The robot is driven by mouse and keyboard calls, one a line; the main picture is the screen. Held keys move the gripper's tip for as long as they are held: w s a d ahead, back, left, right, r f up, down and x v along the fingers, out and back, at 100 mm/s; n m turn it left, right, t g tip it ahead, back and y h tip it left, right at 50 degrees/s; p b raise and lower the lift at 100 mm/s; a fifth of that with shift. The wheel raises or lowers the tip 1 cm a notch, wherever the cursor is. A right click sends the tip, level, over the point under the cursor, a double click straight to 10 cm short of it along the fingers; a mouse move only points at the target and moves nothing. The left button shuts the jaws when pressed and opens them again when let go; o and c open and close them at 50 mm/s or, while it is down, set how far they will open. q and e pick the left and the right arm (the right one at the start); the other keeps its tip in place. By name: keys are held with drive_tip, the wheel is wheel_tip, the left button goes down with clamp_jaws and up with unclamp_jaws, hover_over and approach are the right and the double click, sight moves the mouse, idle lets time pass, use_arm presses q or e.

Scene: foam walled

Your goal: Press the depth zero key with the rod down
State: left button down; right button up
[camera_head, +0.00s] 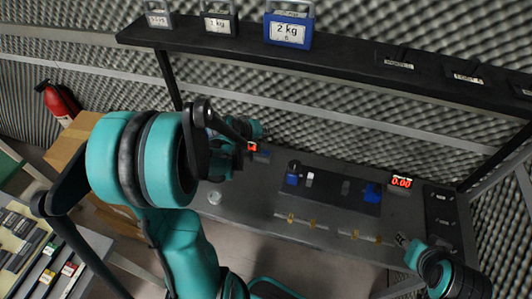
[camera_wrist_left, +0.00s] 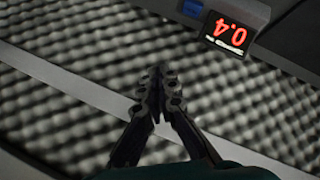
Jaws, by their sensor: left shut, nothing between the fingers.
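My left gripper (camera_wrist_left: 160,76) is shut and empty in the left wrist view, in front of the grey foam wall. A display unit with red digits (camera_wrist_left: 228,33), seen upside down, stands beyond the fingertips at upper right, apart from them. A blue key-like part (camera_wrist_left: 193,8) is beside it, cut by the top edge. In the head view a red display (camera_head: 252,147) is partly hidden behind my left wrist. Another display (camera_head: 401,183) reads 0.00 at the right. I cannot tell which part is the depth zero key or the rod. My right gripper (camera_head: 403,241) is small at lower right; its fingers are unclear.
A dark bench (camera_head: 260,213) carries a black panel (camera_head: 330,188) with blue parts and brass-coloured fittings on its front. A shelf (camera_head: 345,66) above holds weights, including a blue 2 kg one (camera_head: 289,27). Foam walls stand behind. A box and a red extinguisher (camera_head: 58,101) are at left.

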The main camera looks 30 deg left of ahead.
use_arm(q)
drive_tip(key=b, duration=0.6)
hover_over(264, 154)
wheel_tip(264, 154, down, 7)
drive_tip(key=shift+w+f, duration=0.1)
drive_tip(key=shift+f, duration=0.4)
idle(0.6)
drive_tip(key=shift+f+b, duration=0.45)
drive_tip(key=shift+b, duration=0.25)
drive_tip(key=shift+f+b, duration=0.45)
drive_tip(key=shift+r, duration=0.1)
idle(0.5)
drive_tip(key=shift+r+p, duration=0.75)
drive_tip(key=shift+r, duration=0.05)
